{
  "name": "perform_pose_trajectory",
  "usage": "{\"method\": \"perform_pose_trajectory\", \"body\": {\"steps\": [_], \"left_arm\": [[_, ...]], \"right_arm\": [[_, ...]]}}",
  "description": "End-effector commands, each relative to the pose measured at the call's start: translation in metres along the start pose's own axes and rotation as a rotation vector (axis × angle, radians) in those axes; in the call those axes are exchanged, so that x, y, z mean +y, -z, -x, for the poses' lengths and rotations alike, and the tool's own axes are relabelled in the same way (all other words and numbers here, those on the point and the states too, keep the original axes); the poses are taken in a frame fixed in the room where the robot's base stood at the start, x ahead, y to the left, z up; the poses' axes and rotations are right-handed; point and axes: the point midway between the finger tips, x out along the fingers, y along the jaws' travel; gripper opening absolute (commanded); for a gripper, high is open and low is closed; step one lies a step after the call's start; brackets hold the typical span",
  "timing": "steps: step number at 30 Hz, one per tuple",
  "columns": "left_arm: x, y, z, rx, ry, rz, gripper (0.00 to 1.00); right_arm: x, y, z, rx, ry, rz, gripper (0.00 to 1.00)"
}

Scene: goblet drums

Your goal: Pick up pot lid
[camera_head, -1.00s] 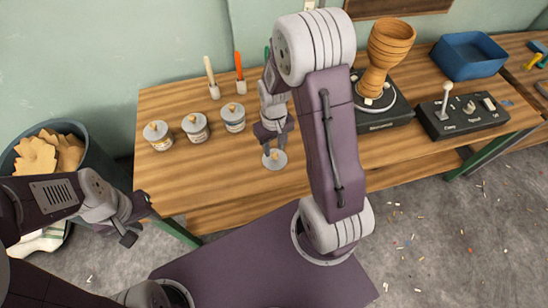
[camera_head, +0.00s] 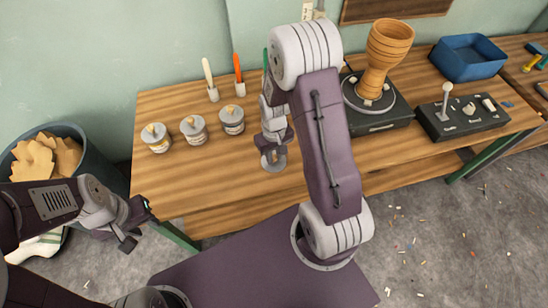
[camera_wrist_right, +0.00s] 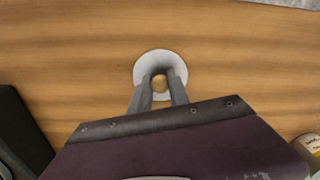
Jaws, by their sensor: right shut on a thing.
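The pot lid is a pale round disc with a small tan knob. It shows in the right wrist view (camera_wrist_right: 144,67) and, partly covered, in the head view (camera_head: 281,166) near the front of the wooden table. My right gripper (camera_head: 273,157) points down over it. In the right wrist view its two fingers (camera_wrist_right: 160,80) are shut on the knob, one on each side. Whether the lid touches the table is hard to tell. My left gripper (camera_head: 138,224) is open and empty, left of the table's front corner.
Three lidded jars (camera_head: 155,138) (camera_head: 194,130) (camera_head: 232,120) stand left of the lid. Two brushes (camera_head: 210,80) (camera_head: 239,75) stand behind. A wooden goblet drum (camera_head: 380,65) on a turntable base (camera_head: 385,115), a control box (camera_head: 462,116) and a blue bin (camera_head: 468,57) are to the right.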

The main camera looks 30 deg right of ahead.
Motion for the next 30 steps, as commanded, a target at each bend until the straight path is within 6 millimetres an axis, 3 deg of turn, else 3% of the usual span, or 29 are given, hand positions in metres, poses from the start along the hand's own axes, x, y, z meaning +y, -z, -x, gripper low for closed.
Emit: {"method": "perform_pose_trajectory", "body": {"steps": [8, 21, 30], "left_arm": [[0.0, 0.002, 0.015, 0.0, 0.0, 0.0, 0.36], [0.001, 0.003, 0.033, 0.0, 0.0, 0.0, 0.36], [0.001, 0.004, 0.036, 0.0, 0.0, 0.0, 0.36]], "right_arm": [[0.0, 0.001, 0.04, 0.005, -0.001, 0.0, 0.0], [0.046, -0.082, 0.098, 0.002, -0.001, -0.005, 0.0], [0.057, -0.102, 0.109, 0.0, 0.0, 0.0, 0.0]]}}
